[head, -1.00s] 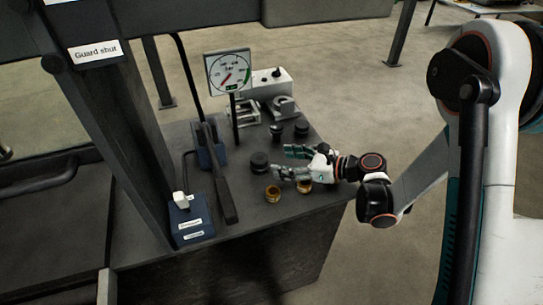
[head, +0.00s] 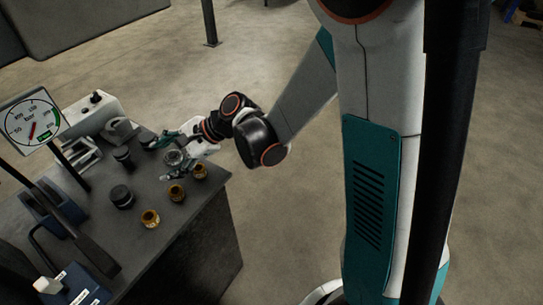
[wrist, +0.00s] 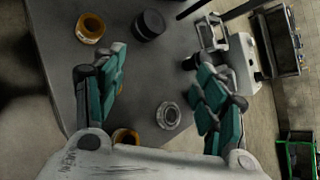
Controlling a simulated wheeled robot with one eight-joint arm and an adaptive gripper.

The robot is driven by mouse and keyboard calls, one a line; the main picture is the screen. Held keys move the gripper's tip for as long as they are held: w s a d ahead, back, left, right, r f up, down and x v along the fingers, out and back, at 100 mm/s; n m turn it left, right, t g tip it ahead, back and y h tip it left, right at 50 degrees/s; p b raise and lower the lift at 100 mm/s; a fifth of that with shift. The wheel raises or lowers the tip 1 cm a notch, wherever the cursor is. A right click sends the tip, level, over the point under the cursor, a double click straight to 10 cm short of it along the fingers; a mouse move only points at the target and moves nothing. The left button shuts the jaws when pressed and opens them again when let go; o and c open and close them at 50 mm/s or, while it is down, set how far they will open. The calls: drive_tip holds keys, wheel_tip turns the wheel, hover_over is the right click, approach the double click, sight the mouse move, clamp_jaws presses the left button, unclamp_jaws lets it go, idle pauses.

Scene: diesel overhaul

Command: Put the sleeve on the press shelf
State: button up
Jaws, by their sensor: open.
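My gripper (head: 168,166) is open and empty over the bench top. Its two fingers also show in the wrist view (wrist: 163,65), spread wide. A grey metal ring (wrist: 168,115) lies on the bench between the fingers; it also shows in the head view (head: 174,158). I cannot tell whether this ring or a brass-coloured ring is the sleeve. One brass ring (head: 150,218) stands near the front edge, clear of the gripper. Another brass ring (head: 200,171) is beside the gripper, partly hidden by the palm in the wrist view (wrist: 126,137). I cannot make out the press shelf.
The dark bench (head: 185,235) also holds a larger black cylinder (head: 121,196) and a smaller one (head: 123,157). A gauge (head: 32,125) on a post, a long lever (head: 75,230) and blue blocks (head: 75,290) are at left. A white box (head: 92,112) stands at the back.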

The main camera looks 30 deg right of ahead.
drive_tip(key=s+d+r+n+t+h, duration=0.1)
drive_tip(key=s+d+r+n+h, duration=0.3)
drive_tip(key=s+d+n, duration=0.3)
drive_tip(key=s+d+r+n+t+h, duration=0.1)
drive_tip(key=s+d+r+n+h, duration=0.4)
drive_tip(key=s+d+n, duration=0.3)
drive_tip(key=s+d+h, duration=0.1)
drive_tip(key=s+d, duration=0.3)
drive_tip(key=d, duration=0.1)
drive_tip(key=shift+s+d+t, duration=0.15)
drive_tip(key=shift+s+t, duration=0.05)
drive_tip(key=shift+t, duration=0.2)
